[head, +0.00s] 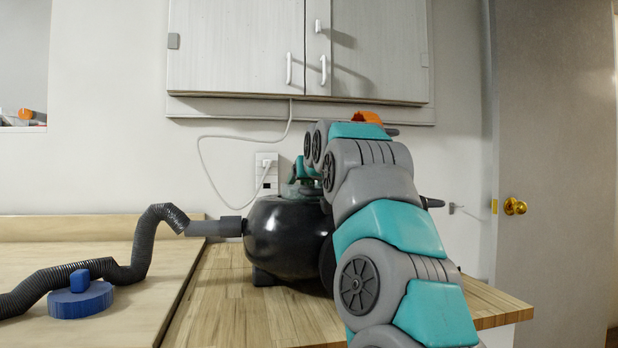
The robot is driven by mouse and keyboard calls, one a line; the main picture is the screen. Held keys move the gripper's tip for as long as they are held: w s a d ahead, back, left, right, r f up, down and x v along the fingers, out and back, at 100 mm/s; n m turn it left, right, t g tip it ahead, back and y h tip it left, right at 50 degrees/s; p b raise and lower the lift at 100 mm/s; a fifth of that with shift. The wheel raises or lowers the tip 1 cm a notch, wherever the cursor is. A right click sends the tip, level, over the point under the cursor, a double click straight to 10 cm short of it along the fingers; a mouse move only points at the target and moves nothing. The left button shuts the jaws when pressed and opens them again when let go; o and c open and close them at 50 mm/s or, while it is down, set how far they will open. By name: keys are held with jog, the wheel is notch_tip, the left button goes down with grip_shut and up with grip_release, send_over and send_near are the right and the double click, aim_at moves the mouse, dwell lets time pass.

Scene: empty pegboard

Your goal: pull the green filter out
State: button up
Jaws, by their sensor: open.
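A black rounded canister (280,240) stands on the wooden counter, partly behind my arm. A small green part, which looks like the green filter (310,182), shows at the top of the canister; most of it is hidden. My gripper (303,181) is over the canister's top, close to the green part, and largely hidden behind my arm. It is open. I cannot tell whether its fingers touch the filter or stand around it. A blue round lid with a raised grip (80,298) lies apart on the board at the left.
A grey ribbed hose (140,250) runs from the canister's left side across the board. A white cord (205,165) hangs by the wall outlet (266,165). Cabinets (240,50) hang above. The counter (245,310) in front of the canister is clear.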

grip_shut()
dwell(0.6)
